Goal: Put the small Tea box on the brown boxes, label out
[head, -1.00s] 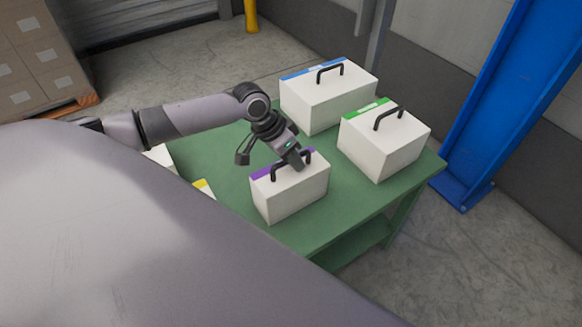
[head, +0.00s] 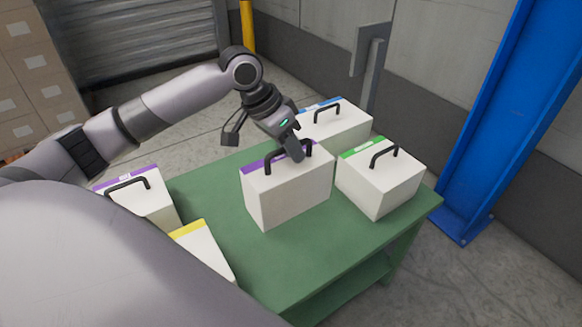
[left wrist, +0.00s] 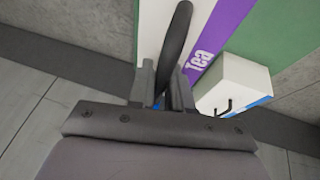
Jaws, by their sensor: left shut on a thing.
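The Tea box (head: 290,190) is white with a purple stripe and a black top handle. My left gripper (head: 297,152) is shut on its handle and holds it just above the green table. In the left wrist view, the word "Tea" shows on the purple stripe (left wrist: 216,45), beside the handle (left wrist: 175,45) between the fingers. The brown boxes (head: 42,62) stand stacked at the far left in the head view, with pale labels. My right gripper is not in view.
On the green table (head: 270,262) stand a blue-striped box (head: 340,128), a green-striped box (head: 378,188), a yellow-striped box (head: 205,250) and another purple-striped box (head: 150,205). A blue post (head: 490,120) rises at the right. Floor shows behind the table.

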